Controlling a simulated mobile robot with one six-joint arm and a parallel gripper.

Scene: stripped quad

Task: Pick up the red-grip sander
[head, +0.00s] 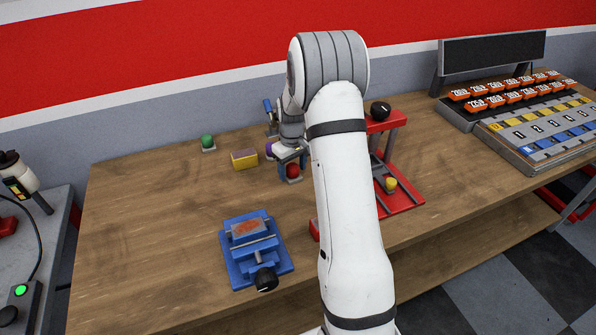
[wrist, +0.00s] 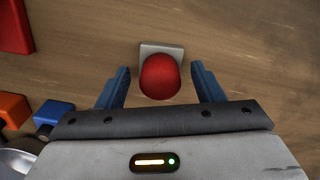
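The red-grip sander (head: 292,172) stands on the wooden workbench, a round red knob on a small grey block. It also shows in the wrist view (wrist: 160,76), between the tips of the two blue fingers. My gripper (wrist: 160,88) is open, with a visible gap on each side of the red knob. In the head view my gripper (head: 291,160) is right at the sander, and my arm hides part of the area behind it.
A green-knobbed block (head: 208,142), a yellow block (head: 244,159) and a purple item (head: 268,148) are nearby. A blue vise (head: 240,268) stands in front. A red stand (head: 400,195) with a yellow knob (head: 391,184) is to the right.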

